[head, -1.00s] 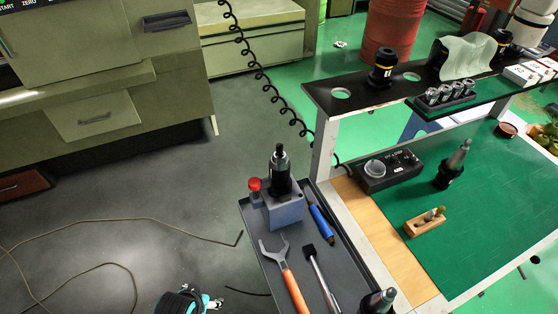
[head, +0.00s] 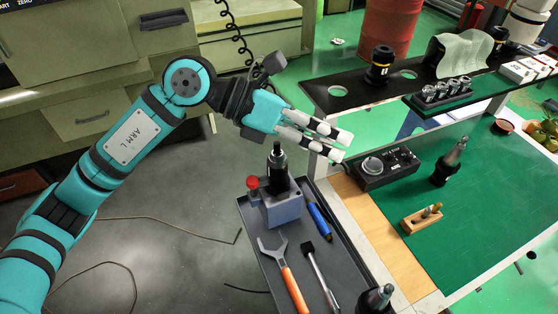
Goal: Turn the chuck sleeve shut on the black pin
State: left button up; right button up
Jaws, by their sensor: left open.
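The chuck (head: 277,174) is a dark upright cylinder with a narrower silvery-black tip, seated in a blue-grey block (head: 283,208) on the cart tray. A separate black pin and the gap inside the sleeve are too small to make out. My left gripper (head: 341,147) is open and empty, with its two pale fingers pointing right. In the picture it lies above and to the right of the chuck, apart from it. My right gripper is not in the head view.
A green-topped bench (head: 400,255) with a raised black shelf (head: 345,104) stands on the right.

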pick_arm(q)
jog(key=w+a+f+t+y, duration=0.2)
jog(key=w+a+y, duration=0.2)
jog(key=t+y, duration=0.1)
jog(key=y, duration=0.4)
send_near(275, 156)
jog(key=p+x, duration=0.1)
jog(key=x, duration=0.3)
jog(key=p+x, duration=0.2)
jog(key=x, duration=0.2)
jog(key=p+x, duration=0.2)
jog(key=x, duration=0.2)
jog(key=shift+w+f, duration=0.35)
jog(key=shift+w, duration=0.05)
jog(key=shift+f+p, duration=0.3)
jog(key=shift+f, duration=0.1)
jog(key=shift+c, duration=0.2)
